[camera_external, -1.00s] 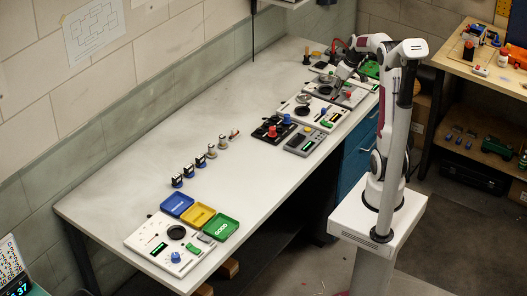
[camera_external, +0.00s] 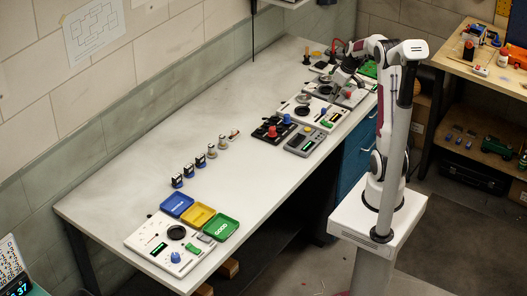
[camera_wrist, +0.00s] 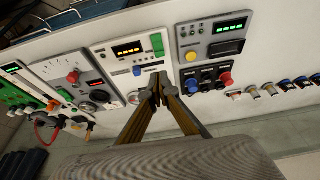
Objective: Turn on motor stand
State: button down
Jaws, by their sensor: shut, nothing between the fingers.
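No label reading "motor stand" is legible, so I cannot tell for certain which device it is. A grey panel (camera_wrist: 70,68) with a red knob (camera_wrist: 73,77) and a small red display lies left of my gripper (camera_wrist: 157,92) in the wrist view. In the external view this grey panel (camera_external: 354,98) is at the far end of the bench, partly hidden by my gripper (camera_external: 336,82). My gripper is shut and empty. In the wrist view its fingertips overlap the near edge of a white panel (camera_wrist: 118,55) with a yellow display, a green switch and a blue slider; contact cannot be told.
A black box (camera_wrist: 194,76) with red and blue knobs and a grey meter (camera_wrist: 238,46) with a green display are right of my gripper. Coloured trays (camera_external: 198,215) lie nearer.

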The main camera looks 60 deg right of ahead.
send_over(324, 122)
jog(key=f, duration=0.8)
jog(key=shift+s+d+f, duration=0.1)
jog(key=shift+s+d, duration=0.05)
jog(key=shift+s, duration=0.15)
jog(key=shift+x, duration=0.95)
jog(key=shift+s, duration=0.15)
jog(key=shift+f, duration=0.15)
jog(key=shift+w+a+f+g, duration=0.15)
jog(key=shift+w+a+g, duration=0.1)
jog(key=shift+g, duration=0.25)
jog(key=shift+d+f+g, duration=0.15)
jog(key=shift+f+g, duration=0.05)
jog(key=shift+g, duration=0.3)
jog(key=shift+s+r, duration=0.1)
jog(key=shift+s, duration=0.15)
jog(key=shift+s+r, duration=0.1)
jog(key=shift+s, duration=0.35)
